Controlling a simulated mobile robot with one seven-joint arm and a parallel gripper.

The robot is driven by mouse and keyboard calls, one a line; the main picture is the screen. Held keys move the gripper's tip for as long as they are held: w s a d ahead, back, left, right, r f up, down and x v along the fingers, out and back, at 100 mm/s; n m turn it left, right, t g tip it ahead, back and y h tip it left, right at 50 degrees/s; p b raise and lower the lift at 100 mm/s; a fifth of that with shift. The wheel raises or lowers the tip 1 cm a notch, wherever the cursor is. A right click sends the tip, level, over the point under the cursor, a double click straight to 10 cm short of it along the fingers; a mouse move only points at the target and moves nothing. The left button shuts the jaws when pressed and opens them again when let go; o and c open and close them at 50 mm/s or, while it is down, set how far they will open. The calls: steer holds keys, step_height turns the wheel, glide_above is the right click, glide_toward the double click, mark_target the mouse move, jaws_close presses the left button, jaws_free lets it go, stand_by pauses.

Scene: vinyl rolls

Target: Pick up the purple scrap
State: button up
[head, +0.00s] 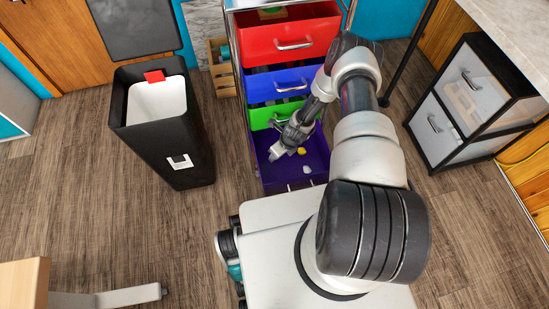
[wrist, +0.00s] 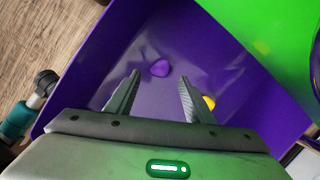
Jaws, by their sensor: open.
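The purple scrap (wrist: 159,68) is a small rounded piece lying on the floor of the open purple drawer (wrist: 225,40) in the wrist view. My gripper (wrist: 158,80) is open and empty, with its fingers apart. The scrap shows just beyond and between the fingertips, apart from them. In the head view my gripper (head: 277,154) is over the left part of the purple drawer (head: 318,150). I cannot clearly pick out the purple scrap in the head view.
A yellow piece (wrist: 210,102) lies by the right finger, and a pale piece (head: 307,169) is in the drawer. Green (head: 262,117), blue (head: 260,88) and red (head: 262,42) drawers rise behind. A black bin (head: 140,145) stands left.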

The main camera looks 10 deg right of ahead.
steer(key=b+x, duration=0.2)
steer(key=x, duration=0.3)
steer(key=shift+w+a, duration=0.15)
steer(key=shift+w, duration=0.05)
steer(key=shift+r, duration=0.1)
steer(key=c, duration=1.1)
